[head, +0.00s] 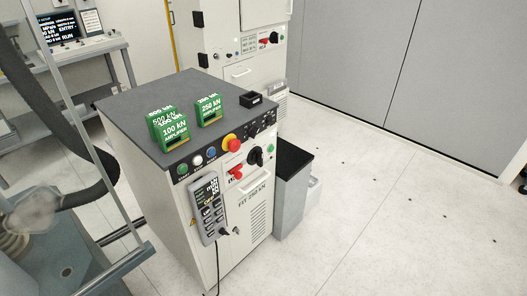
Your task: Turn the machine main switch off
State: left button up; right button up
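A white control cabinet (240,218) labelled FIT 250 kN stands in the middle. On its upper front is a red-handled switch (235,172) beside a black rotary knob (255,157). A second white cabinet (235,40) behind it carries another red handle (264,41) and a black knob (275,37). I cannot tell which of these is the machine main switch, nor their settings. A small dark piece at the right edge (523,189) may be part of my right gripper; its fingers are cut off. My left gripper is not in view.
The front cabinet carries green amplifier boxes (173,130), a red emergency button (231,143) and a handset (208,207). A grey bin (293,189) stands to its right. A clear panel and black hose (75,130) fill the left foreground. The right floor is clear.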

aim_at(258, 157)
jog(key=i+l+u, duration=0.2)
jog(key=i+l, duration=0.15)
jog(key=l, duration=0.3)
jog(key=i+l+u, duration=0.1)
jog(key=l, duration=0.25)
jog(key=i+l, duration=0.2)
jog(key=l, duration=0.15)
jog(key=i+l+u, duration=0.15)
jog(key=l, duration=0.25)
jog(key=i+l+u, duration=0.1)
jog(key=l, duration=0.25)
jog(key=i+l+u, duration=0.1)
jog(key=l, duration=0.3)
